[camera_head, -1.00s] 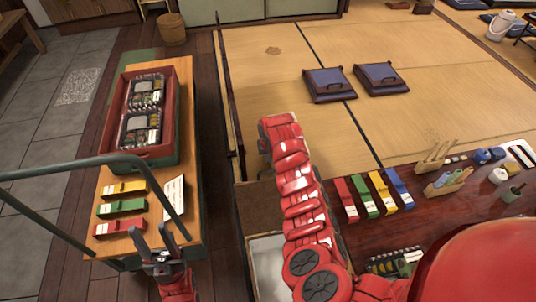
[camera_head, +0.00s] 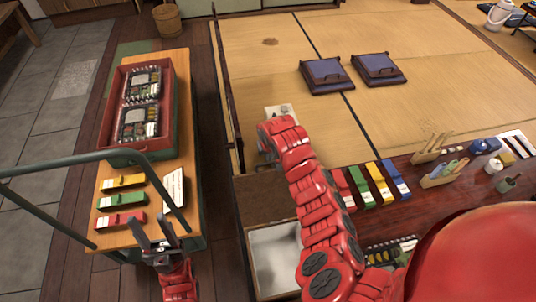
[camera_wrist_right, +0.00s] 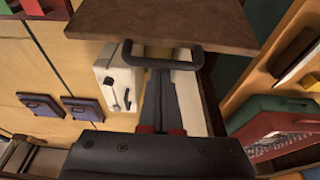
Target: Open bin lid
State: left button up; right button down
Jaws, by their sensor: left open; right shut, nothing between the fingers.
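The bin (camera_head: 250,262) is below centre in the head view, its pale interior showing, partly hidden by my right arm. A brown panel that looks like its lid (camera_head: 262,208) is at its far side. In the right wrist view the brown lid (camera_wrist_right: 160,22) fills the top, with a dark bar handle (camera_wrist_right: 190,62) at its near edge. My right gripper (camera_wrist_right: 165,75) is shut and empty, its fingertips at the handle; I cannot tell whether they touch it. My left gripper (camera_head: 163,238) is open and empty by the counter's near end.
A wooden counter (camera_head: 160,195) at left holds a red tray (camera_head: 110,135) of lunch boxes and coloured boxes. A green rail (camera_head: 75,160) crosses before it. A dark table (camera_head: 395,225) at right holds boxes and utensils. A pale device (camera_head: 282,110) stands beyond my right wrist.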

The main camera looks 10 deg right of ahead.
jog(key=s+r+t+p, duration=0.1)
jog(key=s+p, duration=0.6)
jog(key=shift+s+r, duration=0.15)
jog(key=shift+s, duration=0.1)
jog(key=shift+a+r, duration=0.1)
